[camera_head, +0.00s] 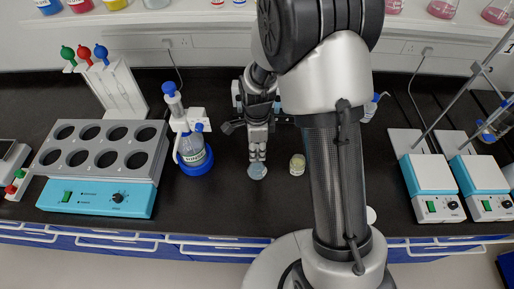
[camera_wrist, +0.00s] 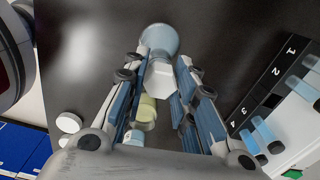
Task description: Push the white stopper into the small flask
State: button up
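The small flask (camera_head: 257,172) stands on the black bench just below my gripper (camera_head: 257,154) and holds pale blue liquid. In the wrist view the flask (camera_wrist: 159,38) shows beyond my fingertips, its wide part at the top of the picture. The white stopper (camera_wrist: 160,78) is between the fingertips of my gripper (camera_wrist: 165,66), in line with the flask. The fingers are close on both sides of it and appear to grip it. The stopper overlaps the flask's neck in this view; I cannot tell how deep it sits.
A small yellowish jar (camera_head: 297,165) stands close right of the flask. Hotplates (camera_head: 432,175) stand right. A numbered rack (camera_wrist: 270,90) is beside my gripper in the wrist view.

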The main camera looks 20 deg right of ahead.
jog(key=o, duration=0.4)
jog(key=shift+r, duration=6)
jog(key=s+r+n+t+b, duration=0.2)
jog(key=s+r+n, duration=0.7)
jog(key=s, duration=0.1)
jog(key=s+n+t, duration=0.1)
jog(key=s+n, duration=0.2)
jog(key=s+r+n, duration=0.1)
jog(key=s+n, duration=0.3)
jog(key=s+n+t+b, duration=0.1)
jog(key=s+n, duration=0.3)
jog(key=shift+s+r+t, duration=0.2)
jog(key=shift+r+t, duration=0.1)
